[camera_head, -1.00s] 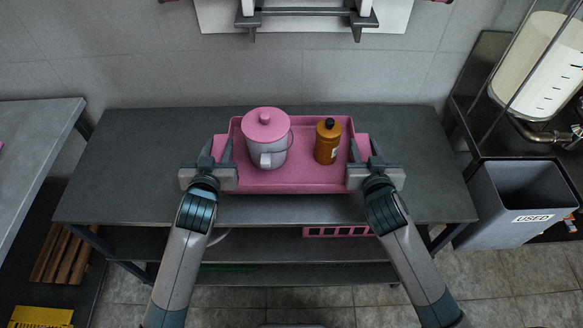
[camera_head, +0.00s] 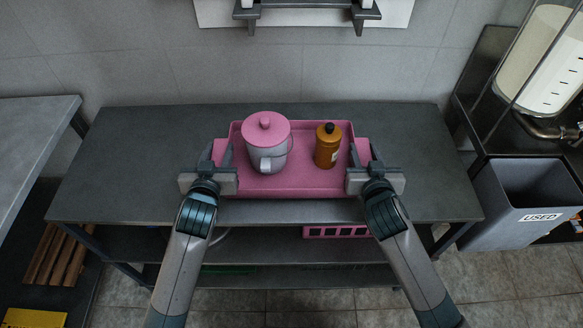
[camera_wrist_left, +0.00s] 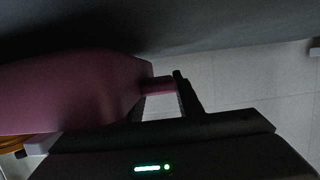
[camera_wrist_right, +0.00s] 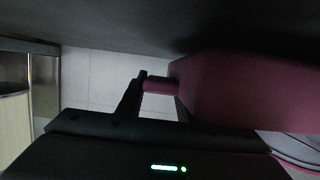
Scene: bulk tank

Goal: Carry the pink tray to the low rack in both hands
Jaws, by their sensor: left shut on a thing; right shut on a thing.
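The pink tray (camera_head: 300,184) is in front of me at the grey table, level as far as I can see. On it stand a grey jug with a pink lid (camera_head: 266,145) and an orange-brown bottle with a black cap (camera_head: 328,147), both upright. My left gripper (camera_head: 222,158) is shut on the tray's left handle, and my right gripper (camera_head: 365,158) is shut on its right handle. The tray's pink side shows in the left wrist view (camera_wrist_left: 70,90) and in the right wrist view (camera_wrist_right: 240,90). I cannot tell whether the tray's underside touches the tabletop.
The grey table (camera_head: 130,160) has bare top on both sides of the tray, with shelves below holding a pink crate (camera_head: 335,231). A grey bin marked USED (camera_head: 525,200) stands at the right. Another grey table (camera_head: 30,150) is at the left. A wall bracket (camera_head: 305,13) is above.

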